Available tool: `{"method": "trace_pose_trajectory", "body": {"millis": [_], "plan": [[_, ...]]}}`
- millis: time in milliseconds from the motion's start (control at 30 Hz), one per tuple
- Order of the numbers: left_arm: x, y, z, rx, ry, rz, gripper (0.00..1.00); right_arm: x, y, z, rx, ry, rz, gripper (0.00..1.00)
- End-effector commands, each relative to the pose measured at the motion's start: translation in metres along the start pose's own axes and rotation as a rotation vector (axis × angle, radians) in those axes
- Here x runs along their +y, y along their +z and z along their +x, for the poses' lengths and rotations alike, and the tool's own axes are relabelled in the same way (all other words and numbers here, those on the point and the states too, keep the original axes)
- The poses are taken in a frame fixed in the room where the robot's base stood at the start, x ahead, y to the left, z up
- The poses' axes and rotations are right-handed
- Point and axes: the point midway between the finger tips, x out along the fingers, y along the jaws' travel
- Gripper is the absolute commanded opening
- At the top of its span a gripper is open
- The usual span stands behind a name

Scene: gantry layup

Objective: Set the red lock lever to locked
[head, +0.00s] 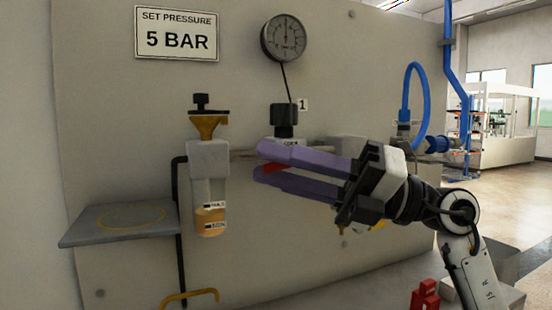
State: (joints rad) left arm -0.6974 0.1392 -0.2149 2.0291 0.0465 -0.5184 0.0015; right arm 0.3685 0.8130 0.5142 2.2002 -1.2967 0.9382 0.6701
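My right gripper (258,163) reaches in from the right, its two long purple fingers pointing left in front of the panel. A narrow gap shows between the fingers. A small piece of red, which looks like part of the red lock lever (275,168), shows in that gap near the fingertips, just below the regulator's black knob (284,120). The fingers hide most of the lever and the regulator body. I cannot tell whether the fingers grip the red piece or are only around or in front of it, nor the lever's setting. My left gripper is not in view.
A filter with an amber bowl (209,220) hangs left of the fingertips, beside a grey shelf (95,234). A round gauge (284,38) and a "5 BAR" sign (177,33) are above. A blue hose (407,85) loops at right. Another red object (425,296) is at bottom right.

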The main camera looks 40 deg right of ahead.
Motion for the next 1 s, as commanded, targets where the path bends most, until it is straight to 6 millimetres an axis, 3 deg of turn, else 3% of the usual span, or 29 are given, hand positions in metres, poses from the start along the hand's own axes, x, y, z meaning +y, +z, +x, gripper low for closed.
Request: {"method": "trace_pose_trajectory", "body": {"millis": [333, 500, 1000], "plan": [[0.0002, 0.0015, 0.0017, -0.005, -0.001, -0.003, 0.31, 0.0, -0.0005, 0.0043, 0.0, 0.001, 0.0, 0.29], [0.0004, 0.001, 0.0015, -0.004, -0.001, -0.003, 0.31, -0.0001, -0.0005, 0.0042, 0.0, 0.001, 0.0, 0.01], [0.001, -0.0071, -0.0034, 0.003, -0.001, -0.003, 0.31, -0.0023, -0.0012, 0.0028, 0.058, -0.06, -0.041, 0.0]]}}
